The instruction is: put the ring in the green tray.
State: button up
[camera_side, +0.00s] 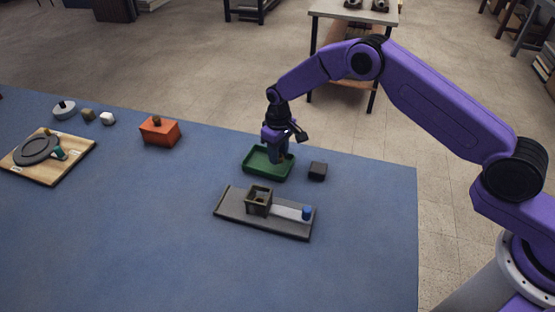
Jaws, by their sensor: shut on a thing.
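The green tray (264,176) is a shallow rectangular tray on the blue table, right of the middle of the view. My gripper (280,160) points down over the right part of the tray, with its fingertips low, at or just above the tray floor. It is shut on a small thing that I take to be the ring. The fingers mostly hide it, and it is too small to make out clearly. I cannot tell whether it touches the tray floor.
A dark block (317,171) stands close right of the tray. In front lies a grey board (235,206) with an open box (258,200) and a blue cylinder (307,212). An orange box (159,132) and a wooden board (75,158) with a grey plate (38,149) are left.

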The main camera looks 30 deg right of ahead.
jog(key=shift+w+f, duration=0.15)
jog(key=shift+f, duration=1.65)
jog(key=shift+f, duration=0.15)
jog(key=o, duration=1)
notch_tip(320, 180, up, 11)
jog(key=shift+w+r, duration=0.1)
jog(key=shift+r, duration=0.6)
